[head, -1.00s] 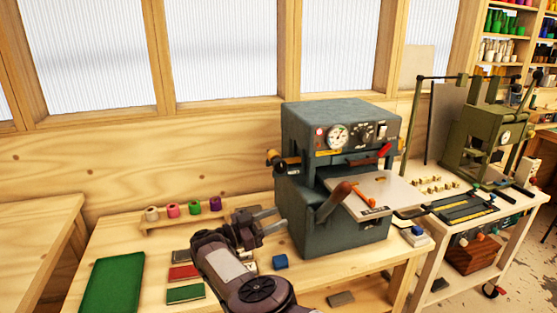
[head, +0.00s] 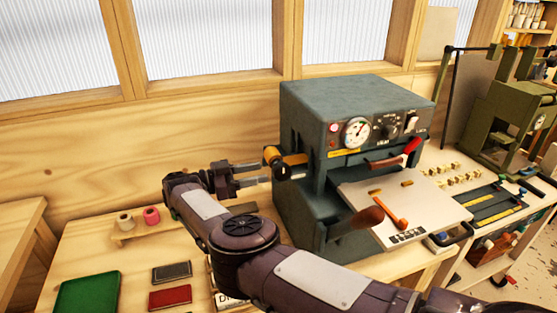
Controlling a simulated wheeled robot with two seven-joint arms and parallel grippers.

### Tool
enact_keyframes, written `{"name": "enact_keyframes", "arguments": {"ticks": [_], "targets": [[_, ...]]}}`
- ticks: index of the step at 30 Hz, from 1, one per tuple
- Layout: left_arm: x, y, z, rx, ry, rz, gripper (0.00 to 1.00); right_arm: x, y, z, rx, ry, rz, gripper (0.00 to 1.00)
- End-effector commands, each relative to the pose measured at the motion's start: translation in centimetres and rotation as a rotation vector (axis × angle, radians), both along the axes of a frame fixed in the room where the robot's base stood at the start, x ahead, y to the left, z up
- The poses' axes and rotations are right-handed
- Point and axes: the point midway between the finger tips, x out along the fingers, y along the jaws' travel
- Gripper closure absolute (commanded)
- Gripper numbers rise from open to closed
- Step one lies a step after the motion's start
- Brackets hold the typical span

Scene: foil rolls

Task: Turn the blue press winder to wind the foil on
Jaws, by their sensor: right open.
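The blue press (head: 345,105) is a grey-blue machine on the wooden bench, with a round gauge and a switch on its front. On its left side is the winder (head: 282,171), a dark knob beside an orange-gold foil roll (head: 291,159). My right gripper (head: 262,174) is open, its fingers pointing right at the winder, very close to it. I cannot tell whether they touch. My right arm crosses the foreground and hides part of the bench. My left gripper is not in view.
A brown-handled lever (head: 357,221) and a pale plate (head: 425,205) stick out from the press front. White and pink rolls (head: 151,216) sit on a small rack. A green pad (head: 88,293) lies front left. A green press (head: 510,115) stands at the right.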

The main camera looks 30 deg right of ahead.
Motion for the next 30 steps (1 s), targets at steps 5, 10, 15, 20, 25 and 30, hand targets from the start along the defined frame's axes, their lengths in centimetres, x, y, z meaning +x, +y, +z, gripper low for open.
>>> {"name": "enact_keyframes", "arguments": {"ticks": [5, 10, 15, 20, 25, 30], "targets": [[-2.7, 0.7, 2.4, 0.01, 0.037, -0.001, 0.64, -0.5, -2.0, 0.7, -0.002, 0.001, -0.002, 0.56], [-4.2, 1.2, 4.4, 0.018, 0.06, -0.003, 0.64, -1.2, -4.5, 0.7, -0.001, 0.002, -0.002, 0.56], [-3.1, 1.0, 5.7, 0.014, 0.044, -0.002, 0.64, -1.6, -6.5, 0.4, -0.001, 0.0, -0.002, 0.56], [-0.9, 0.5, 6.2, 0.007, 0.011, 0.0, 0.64, -1.8, -7.2, 0.1, -0.001, 0.0, 0.0, 0.56], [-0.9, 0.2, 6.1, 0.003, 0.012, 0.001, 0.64, -1.8, -7.2, 0.0, 0.0, -0.001, 0.001, 0.56], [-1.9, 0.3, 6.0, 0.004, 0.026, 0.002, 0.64, -1.8, -7.2, 0.0, 0.0, -0.001, 0.0, 0.68]]}}
